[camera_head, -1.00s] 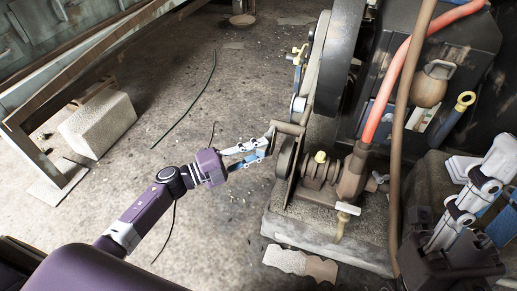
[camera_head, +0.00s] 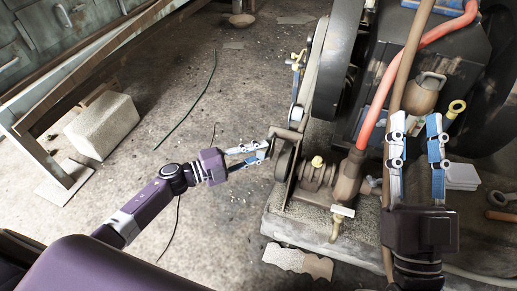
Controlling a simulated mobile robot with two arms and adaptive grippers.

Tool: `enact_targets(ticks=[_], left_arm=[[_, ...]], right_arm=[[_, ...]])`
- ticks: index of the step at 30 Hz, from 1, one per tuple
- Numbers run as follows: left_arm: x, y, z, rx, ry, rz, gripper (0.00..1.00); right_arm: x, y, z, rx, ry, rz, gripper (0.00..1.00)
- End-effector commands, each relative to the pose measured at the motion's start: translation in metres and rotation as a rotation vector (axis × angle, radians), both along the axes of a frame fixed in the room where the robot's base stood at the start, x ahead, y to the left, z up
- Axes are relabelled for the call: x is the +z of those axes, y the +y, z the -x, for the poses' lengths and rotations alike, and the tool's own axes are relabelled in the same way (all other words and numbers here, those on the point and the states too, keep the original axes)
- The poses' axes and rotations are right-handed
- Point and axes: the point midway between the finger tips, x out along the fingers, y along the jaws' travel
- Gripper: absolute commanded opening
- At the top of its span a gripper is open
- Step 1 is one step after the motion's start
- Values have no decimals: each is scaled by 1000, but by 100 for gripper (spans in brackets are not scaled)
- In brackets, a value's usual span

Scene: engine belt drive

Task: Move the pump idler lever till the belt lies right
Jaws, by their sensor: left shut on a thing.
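My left gripper (camera_head: 265,150) is shut on the brown bar at the pump's left side, which looks like the pump idler lever (camera_head: 284,133). The fingers cover part of that bar. A small dark pulley wheel (camera_head: 284,160) sits just below it on the pump (camera_head: 318,175). The grey belt (camera_head: 309,75) runs up from near the lever beside the large dark flywheel (camera_head: 338,60); how it lies on the lower pulley cannot be told. My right gripper (camera_head: 416,117) is open and empty, with its fingers apart and pointing up the picture, over the right part of the engine.
A red hose (camera_head: 391,90) and a brown hose (camera_head: 409,65) run down just left of the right gripper. A yellow-ringed rod (camera_head: 456,106) stands right of it. A pale block (camera_head: 102,125) lies on the left floor. The floor left of the pump is mostly free.

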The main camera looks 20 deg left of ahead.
Motion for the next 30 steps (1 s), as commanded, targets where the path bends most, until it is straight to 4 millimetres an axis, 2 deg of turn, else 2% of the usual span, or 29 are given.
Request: enact_targets(ticks=[9,18,24,30], left_arm=[[8,0,-2,1,31,0,0],[12,0,-3,1,58,-1,0],[11,0,-3,1,67,-2,0],[11,0,-3,1,67,-2,0]], right_arm=[[-59,-1,-27,-17,300,84,33],[-119,-7,-32,-33,567,154,33],[-140,-10,-30,-37,651,175,33],[-142,-11,-29,-39,657,177,33]])
